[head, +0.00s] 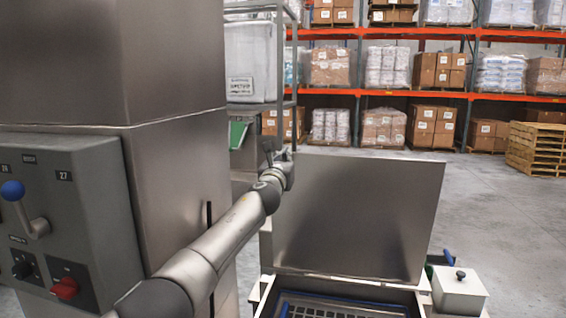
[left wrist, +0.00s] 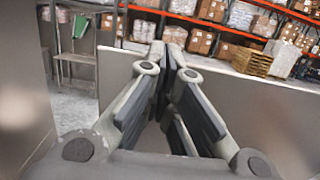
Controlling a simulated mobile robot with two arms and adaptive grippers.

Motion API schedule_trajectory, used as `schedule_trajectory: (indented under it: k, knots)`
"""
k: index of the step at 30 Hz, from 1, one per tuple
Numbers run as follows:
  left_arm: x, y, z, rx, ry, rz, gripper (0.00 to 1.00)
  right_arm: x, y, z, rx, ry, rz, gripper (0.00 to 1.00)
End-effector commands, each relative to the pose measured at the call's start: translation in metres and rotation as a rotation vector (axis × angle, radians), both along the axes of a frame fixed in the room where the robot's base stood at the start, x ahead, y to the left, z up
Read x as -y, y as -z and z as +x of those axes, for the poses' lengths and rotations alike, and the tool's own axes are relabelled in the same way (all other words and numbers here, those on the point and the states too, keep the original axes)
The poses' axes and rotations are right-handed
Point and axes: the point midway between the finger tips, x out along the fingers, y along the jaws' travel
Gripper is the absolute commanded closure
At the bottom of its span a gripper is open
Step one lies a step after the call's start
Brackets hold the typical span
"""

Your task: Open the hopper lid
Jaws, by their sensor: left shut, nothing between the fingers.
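The hopper lid (head: 360,215) is a flat grey metal panel. It stands raised and leaning slightly back behind the hopper opening, so the hopper (head: 345,287) is open and a dark grid with blue edging shows inside. My left gripper (head: 278,150) is at the lid's upper left corner; I cannot tell whether it touches the lid. In the left wrist view its fingers (left wrist: 172,52) are shut together with nothing between them, and the lid (left wrist: 265,115) spreads behind them. My right gripper is out of view.
A tall metal cabinet (head: 175,170) stands close on the left, with a control box (head: 75,215) carrying a blue-knobbed lever and a red switch. A small lidded metal box (head: 460,295) is right of the hopper.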

Motion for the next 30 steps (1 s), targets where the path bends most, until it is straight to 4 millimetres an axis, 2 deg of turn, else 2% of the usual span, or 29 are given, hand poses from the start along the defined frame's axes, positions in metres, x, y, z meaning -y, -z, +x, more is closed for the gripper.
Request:
schedule_trajectory:
  k: [8,17,30]
  knots:
    - [0.0,0.0,0.0,0.0,0.0,-0.001,1.0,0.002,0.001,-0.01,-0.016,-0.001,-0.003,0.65]
    - [-0.002,0.0,-0.001,0.003,-0.003,-0.002,1.0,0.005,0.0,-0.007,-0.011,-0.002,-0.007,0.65]
    - [-0.006,0.003,-0.021,0.003,-0.002,-0.003,1.0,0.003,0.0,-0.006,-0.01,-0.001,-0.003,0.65]
